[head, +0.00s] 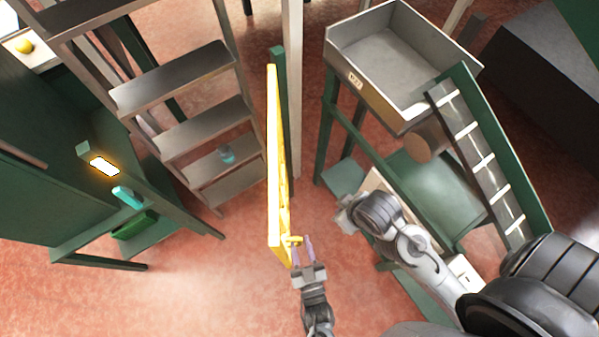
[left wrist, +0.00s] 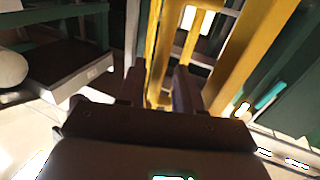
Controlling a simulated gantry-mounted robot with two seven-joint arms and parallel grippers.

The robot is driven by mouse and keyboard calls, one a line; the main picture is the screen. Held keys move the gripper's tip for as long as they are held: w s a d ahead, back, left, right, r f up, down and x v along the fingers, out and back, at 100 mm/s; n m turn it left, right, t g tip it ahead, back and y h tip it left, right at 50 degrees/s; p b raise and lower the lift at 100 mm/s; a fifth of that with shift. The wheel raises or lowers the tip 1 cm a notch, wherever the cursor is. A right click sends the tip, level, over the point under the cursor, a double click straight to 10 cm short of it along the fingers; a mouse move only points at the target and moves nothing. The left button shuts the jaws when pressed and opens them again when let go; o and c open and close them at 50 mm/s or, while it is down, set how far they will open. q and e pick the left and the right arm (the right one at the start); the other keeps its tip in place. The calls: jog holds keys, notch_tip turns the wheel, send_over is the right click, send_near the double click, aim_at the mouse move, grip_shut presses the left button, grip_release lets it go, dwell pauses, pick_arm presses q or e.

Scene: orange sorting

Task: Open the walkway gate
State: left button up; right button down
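The yellow walkway gate (head: 274,160) stands seen nearly edge-on in the head view, running from a green post (head: 279,70) toward me. A small yellow handle (head: 291,240) sticks out to the right at its near end. My left gripper (head: 304,246) is at that near end, close beside the handle. In the left wrist view its two fingers (left wrist: 160,88) are apart, with yellow gate bars (left wrist: 235,65) ahead. Whether the handle lies between the fingers or touches them is unclear. My right arm reaches in from the right; its gripper fingers do not show.
Grey steps (head: 190,80) stand left of the gate. A green frame with a lit button (head: 104,166) is farther left. A grey bin (head: 400,55) on a green stand and a sloped conveyor (head: 478,150) are at right. Reddish floor (head: 200,290) is open at lower left.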

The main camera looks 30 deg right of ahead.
pick_arm(q)
jog(key=v, duration=0.9)
